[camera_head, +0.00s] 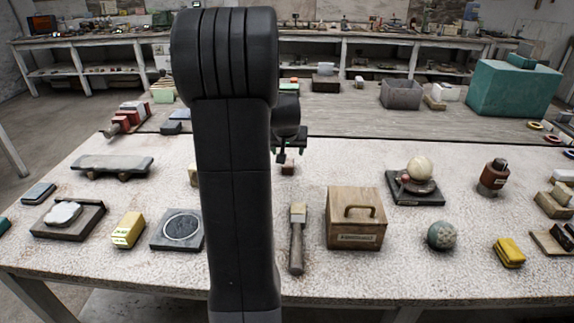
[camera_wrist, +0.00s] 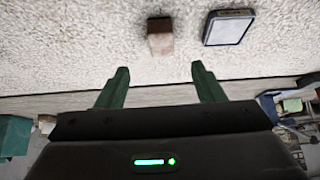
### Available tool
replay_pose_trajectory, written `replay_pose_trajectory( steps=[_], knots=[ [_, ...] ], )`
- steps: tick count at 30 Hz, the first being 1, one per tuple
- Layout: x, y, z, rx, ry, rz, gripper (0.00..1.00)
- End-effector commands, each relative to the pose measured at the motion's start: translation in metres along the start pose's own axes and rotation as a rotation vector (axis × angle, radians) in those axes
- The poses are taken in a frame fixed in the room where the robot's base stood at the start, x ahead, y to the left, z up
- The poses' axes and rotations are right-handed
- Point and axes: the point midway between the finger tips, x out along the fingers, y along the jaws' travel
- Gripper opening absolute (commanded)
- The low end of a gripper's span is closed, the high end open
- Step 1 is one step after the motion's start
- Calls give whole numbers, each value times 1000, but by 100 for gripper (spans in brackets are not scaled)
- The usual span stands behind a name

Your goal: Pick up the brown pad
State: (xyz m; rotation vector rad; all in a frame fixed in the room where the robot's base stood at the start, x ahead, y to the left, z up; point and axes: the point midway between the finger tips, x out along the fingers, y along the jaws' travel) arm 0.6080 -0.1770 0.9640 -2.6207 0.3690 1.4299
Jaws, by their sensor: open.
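A small brown block (camera_head: 288,169), which looks like the brown pad, sits on the speckled table (camera_head: 340,165) just below my gripper (camera_head: 290,152). In the wrist view the brown block (camera_wrist: 160,37) lies on the table, beyond the fingertips and roughly in line with the gap between them. My gripper (camera_wrist: 160,70) shows two green fingers spread apart with nothing between them. The block stands apart from both fingers. In the head view my arm hides part of the table left of the block.
In the wrist view a dark-edged pad with a pale top (camera_wrist: 229,27) lies close beside the block.

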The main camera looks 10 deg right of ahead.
Motion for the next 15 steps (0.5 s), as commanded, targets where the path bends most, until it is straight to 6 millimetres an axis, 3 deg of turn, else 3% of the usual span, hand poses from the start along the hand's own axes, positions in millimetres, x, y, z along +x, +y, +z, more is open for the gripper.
replay_pose_trajectory(
  steps=[6,15],
  knots=[
    [39,0,0,0,-3,1,62],
    [59,0,-1,0,-1,0,62]
  ],
)
